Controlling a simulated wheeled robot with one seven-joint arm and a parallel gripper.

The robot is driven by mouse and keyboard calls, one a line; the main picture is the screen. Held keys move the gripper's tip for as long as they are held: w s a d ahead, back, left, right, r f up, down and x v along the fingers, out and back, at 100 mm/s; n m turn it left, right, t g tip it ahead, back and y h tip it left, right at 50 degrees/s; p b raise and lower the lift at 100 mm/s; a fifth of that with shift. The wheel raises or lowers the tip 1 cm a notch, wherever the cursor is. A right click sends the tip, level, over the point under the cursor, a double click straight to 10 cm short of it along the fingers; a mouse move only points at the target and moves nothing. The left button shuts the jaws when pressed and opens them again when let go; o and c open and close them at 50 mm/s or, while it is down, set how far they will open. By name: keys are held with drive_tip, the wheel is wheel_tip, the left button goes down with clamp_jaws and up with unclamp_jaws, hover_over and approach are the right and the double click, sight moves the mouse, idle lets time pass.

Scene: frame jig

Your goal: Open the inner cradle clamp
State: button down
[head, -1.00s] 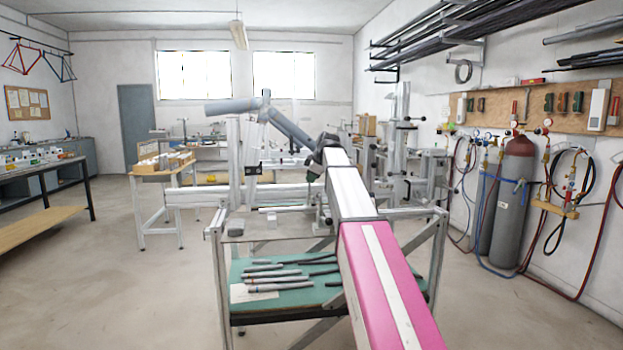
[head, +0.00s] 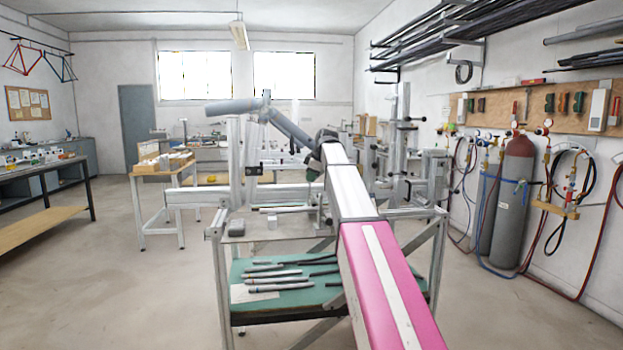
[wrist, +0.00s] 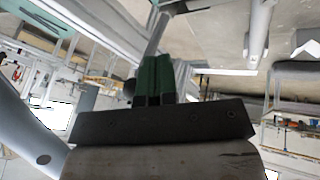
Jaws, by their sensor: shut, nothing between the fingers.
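The frame jig (head: 286,195) stands ahead, with a thick grey tube (head: 234,106) and a sloping grey tube (head: 290,129) held above its beam. In the wrist view my gripper (wrist: 157,62) shows two green fingers shut together and empty. A slim grey bar (wrist: 156,32) shows just beyond the fingertips; I cannot tell whether they touch it. I cannot make out the inner cradle clamp for certain; my wrist hides part of the jig.
A cart with a green shelf (head: 240,291) of loose tubes stands in front of the jig, under my arm. Gas cylinders (head: 513,190) and hoses line the right wall. A wooden-topped table (head: 163,170) stands left of the jig.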

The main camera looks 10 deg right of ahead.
drive_tip(key=shift+w, duration=1.3)
drive_tip(key=shift+w+g, duration=0.5)
drive_tip(key=shift+w, duration=0.2)
drive_tip(key=w+f, duration=0.4)
drive_tip(key=w, duration=0.1)
drive_tip(key=shift+w, duration=0.2)
drive_tip(key=shift+f, duration=0.1)
